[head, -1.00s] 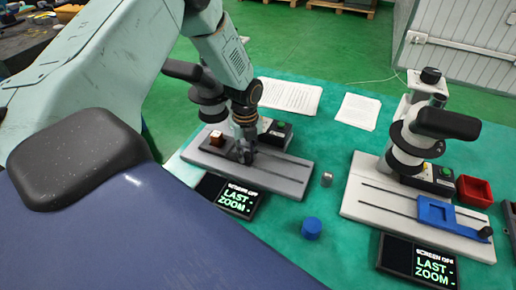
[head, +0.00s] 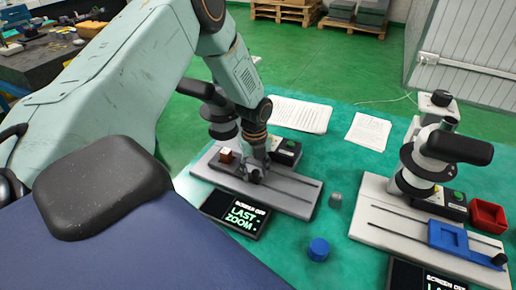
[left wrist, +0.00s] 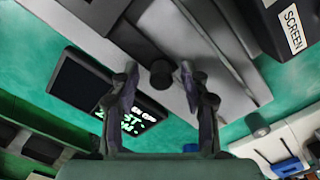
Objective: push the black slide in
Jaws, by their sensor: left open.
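The left microscope's grey base (head: 292,198) lies on the green mat. A dark slide (head: 229,168) sits on it, with a small brown-and-white cube (head: 225,155) at its far end. My left gripper (head: 252,172) points down over the near end of the slide, at its black knob. In the left wrist view the open fingers (left wrist: 159,88) stand on both sides of the round black knob (left wrist: 162,74). I cannot tell if they touch it. The gripper hides part of the slide in the head view. My right gripper is not in view.
A screen (head: 236,213) lies before the left base. A blue cap (head: 318,249) and a small grey cylinder (head: 335,200) stand to its right. A second microscope (head: 428,160) with a blue slide (head: 449,236) and a red tray (head: 487,215) stand further right. Papers (head: 300,114) lie behind.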

